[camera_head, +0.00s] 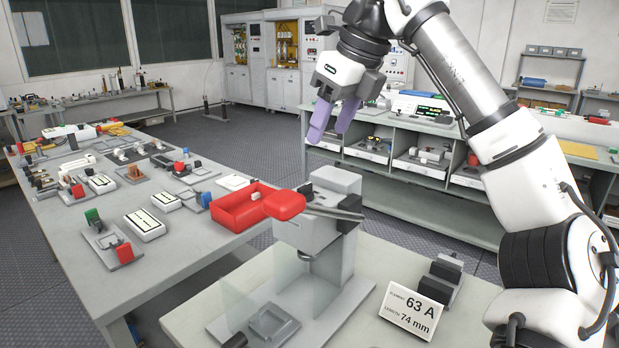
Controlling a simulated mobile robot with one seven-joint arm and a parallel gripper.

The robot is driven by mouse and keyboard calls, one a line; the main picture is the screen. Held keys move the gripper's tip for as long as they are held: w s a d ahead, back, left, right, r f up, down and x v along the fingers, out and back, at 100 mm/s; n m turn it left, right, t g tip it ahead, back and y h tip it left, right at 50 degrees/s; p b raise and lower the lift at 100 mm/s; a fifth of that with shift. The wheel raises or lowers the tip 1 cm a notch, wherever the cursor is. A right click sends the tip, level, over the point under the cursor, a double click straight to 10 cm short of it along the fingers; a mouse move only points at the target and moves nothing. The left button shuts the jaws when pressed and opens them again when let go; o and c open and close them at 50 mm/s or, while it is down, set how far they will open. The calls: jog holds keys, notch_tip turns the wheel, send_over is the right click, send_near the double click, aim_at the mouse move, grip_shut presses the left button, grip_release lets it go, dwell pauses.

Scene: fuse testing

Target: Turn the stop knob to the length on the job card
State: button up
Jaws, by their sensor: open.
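The job card (411,310) leans on the near bench at the lower right and reads "ELEMENT 63 A, LENGTH 74 mm". A grey bench machine (340,262) stands left of the card, with a red-ended lever (284,205) on top. A small dark cylinder (235,341) lies at the left of its base and may be the stop knob; I cannot tell for sure. No scale or setting is readable. My gripper (334,122) has purple fingers, hangs above and behind the machine, and is open and empty, apart from everything.
A clear guard panel (262,285) stands at the machine's left. A dark grey block device (441,279) is behind the card. A red open bin (240,212) and several fuse fixtures sit on the left table (180,255). A shelved counter (400,178) stands behind my gripper.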

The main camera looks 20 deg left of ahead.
aim_at(306, 186)
jog(key=x, duration=1.2)
jog(key=c, duration=1)
